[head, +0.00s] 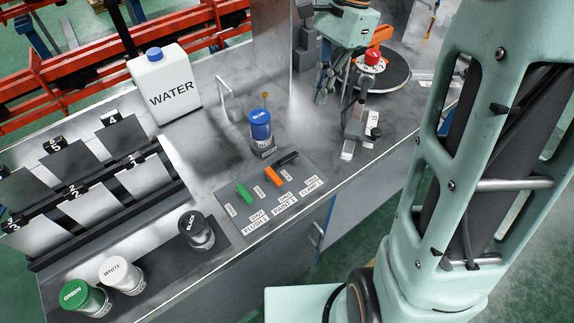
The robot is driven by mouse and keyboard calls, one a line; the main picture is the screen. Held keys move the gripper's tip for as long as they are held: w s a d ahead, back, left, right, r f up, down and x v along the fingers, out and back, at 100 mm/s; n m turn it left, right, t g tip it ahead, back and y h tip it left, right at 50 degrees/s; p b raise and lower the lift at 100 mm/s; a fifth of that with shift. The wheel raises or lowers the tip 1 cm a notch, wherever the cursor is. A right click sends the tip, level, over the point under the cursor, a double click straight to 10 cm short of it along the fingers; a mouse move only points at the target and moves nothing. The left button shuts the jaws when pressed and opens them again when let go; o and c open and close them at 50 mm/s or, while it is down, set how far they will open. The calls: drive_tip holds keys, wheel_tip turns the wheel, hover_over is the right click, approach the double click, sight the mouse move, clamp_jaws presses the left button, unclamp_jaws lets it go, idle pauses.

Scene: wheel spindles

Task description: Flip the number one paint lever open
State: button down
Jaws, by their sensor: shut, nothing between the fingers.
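A grey lever panel (235,212) lies on the worktop near its front edge. It carries a green lever (243,193), an orange lever (273,177) and a black lever (288,158). The front label below the orange lever appears to read PAINT 1 (286,207); the small print is hard to read. The green lever lines up with FLUSH 1 and the black one with CLAMP 1. My gripper (321,98) is shut and empty, pointing down above the worktop, behind and to the right of the panel. It is apart from all levers.
A blue-lidded cup (260,126) stands behind the levers. Black (196,230), white (122,275) and green (86,298) paint jars stand to the left. A water jug (166,85) is at the back. A small metal fixture (355,131) and red button (371,58) are at right.

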sight(273, 179)
drive_tip(key=x, duration=1.9)
drive_tip(key=shift+s+f+b, duration=0.1)
drive_tip(key=shift+f+b, duration=0.3)
drive_tip(key=a, duration=0.1)
drive_tip(key=s+a, duration=0.1)
drive_tip(key=shift+s+a+p, duration=0.3)
drive_tip(key=shift+s+a, duration=0.05)
drive_tip(key=shift+a, duration=0.05)
drive_tip(key=shift+s+a, duration=0.2)
drive_tip(key=shift+a, duration=0.1)
drive_tip(key=shift+f, duration=0.1)
drive_tip(key=shift+s+m, duration=0.15)
drive_tip(key=shift+m, duration=0.15)
